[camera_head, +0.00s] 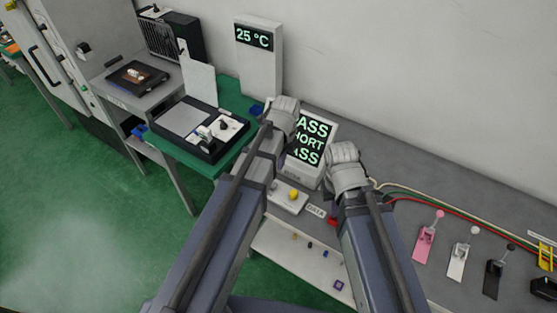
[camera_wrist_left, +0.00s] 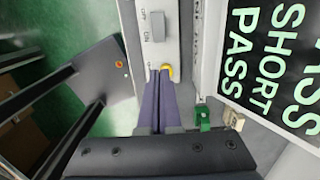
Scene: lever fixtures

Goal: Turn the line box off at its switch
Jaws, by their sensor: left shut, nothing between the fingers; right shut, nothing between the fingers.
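A small white box (camera_head: 283,204) with a yellow dome (camera_head: 293,195) stands in front of the display. In the left wrist view the box (camera_wrist_left: 148,52) carries OFF and ON lettering and a dark switch part (camera_wrist_left: 158,26). I cannot tell which way the switch is set. My left gripper (camera_head: 285,108) is shut and empty; in its wrist view its fingertips (camera_wrist_left: 161,76) are at or just short of the yellow dome (camera_wrist_left: 167,70). I cannot tell whether they touch. My right gripper (camera_head: 343,155) is shut and empty, right of the display.
The display (camera_head: 313,138) reading PASS and SHORT stands between my grippers, partly hidden. Pink (camera_head: 428,238), white (camera_head: 459,252) and black (camera_head: 496,272) levers and cables lie to the right. A temperature panel (camera_head: 260,62) stands behind. A black-based device (camera_head: 200,130) is on the left.

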